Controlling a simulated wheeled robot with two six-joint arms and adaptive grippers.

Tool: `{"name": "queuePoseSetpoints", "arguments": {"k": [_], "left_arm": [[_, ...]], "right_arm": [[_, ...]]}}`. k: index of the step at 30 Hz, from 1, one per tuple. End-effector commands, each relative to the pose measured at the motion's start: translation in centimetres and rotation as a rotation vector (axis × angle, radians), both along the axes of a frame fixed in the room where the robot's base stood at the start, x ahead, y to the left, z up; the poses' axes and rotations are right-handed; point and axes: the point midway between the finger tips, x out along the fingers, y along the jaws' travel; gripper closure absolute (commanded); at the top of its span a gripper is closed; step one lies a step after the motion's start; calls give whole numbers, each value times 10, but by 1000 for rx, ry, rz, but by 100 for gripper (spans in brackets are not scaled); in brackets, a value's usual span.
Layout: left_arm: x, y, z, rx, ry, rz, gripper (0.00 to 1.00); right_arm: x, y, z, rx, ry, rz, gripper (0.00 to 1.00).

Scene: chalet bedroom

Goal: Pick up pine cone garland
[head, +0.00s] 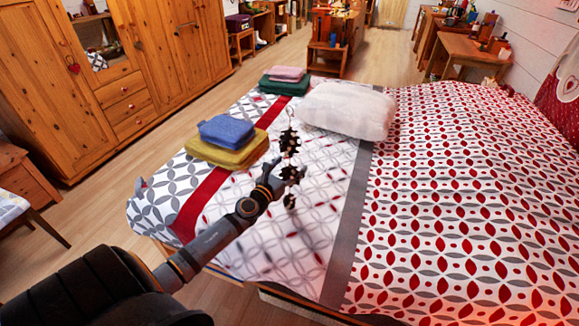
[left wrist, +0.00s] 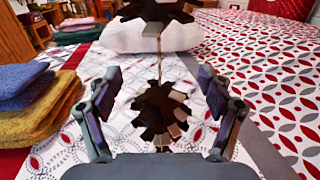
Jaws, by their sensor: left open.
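The pine cone garland (head: 289,141) is a vertical string of dark, spiky cones with a small loop at its top. It appears upright over the patterned bed. My left gripper (head: 280,174) is at its lower-middle part, with one cone hidden partly by the fingers. In the left wrist view a dark cone (left wrist: 157,112) shows between the two spread fingers of the left gripper (left wrist: 160,90), with visible gaps on both sides. Another cone (left wrist: 156,12) is above it, cut by the top edge, joined by a thin cord. My right gripper is out of view.
The bed (head: 455,200) has a red, white and grey cover. Left of the garland lie folded blue (head: 226,131) and yellow (head: 228,151) towels. Behind it are a white pillow (head: 345,110) and a green and pink towel stack (head: 285,81). Wooden wardrobes (head: 165,50) stand left.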

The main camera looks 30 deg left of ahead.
Motion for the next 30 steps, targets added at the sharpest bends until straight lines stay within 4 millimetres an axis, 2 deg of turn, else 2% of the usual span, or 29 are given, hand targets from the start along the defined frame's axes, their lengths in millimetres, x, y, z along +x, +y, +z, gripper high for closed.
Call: {"name": "queuePoseSetpoints", "arguments": {"k": [1,2,14,23,26,30], "left_arm": [[0,0,0,0,0,0,24],[0,0,0,0,0,0,28],[0,0,0,0,0,1,82],[0,0,2,0,-1,0,82],[0,0,9,0,-1,0,82],[0,0,32,0,-2,0,82]], "right_arm": [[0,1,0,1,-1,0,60],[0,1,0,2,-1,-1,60],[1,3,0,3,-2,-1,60],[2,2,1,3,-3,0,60],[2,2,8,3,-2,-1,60],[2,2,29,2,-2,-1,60]]}}
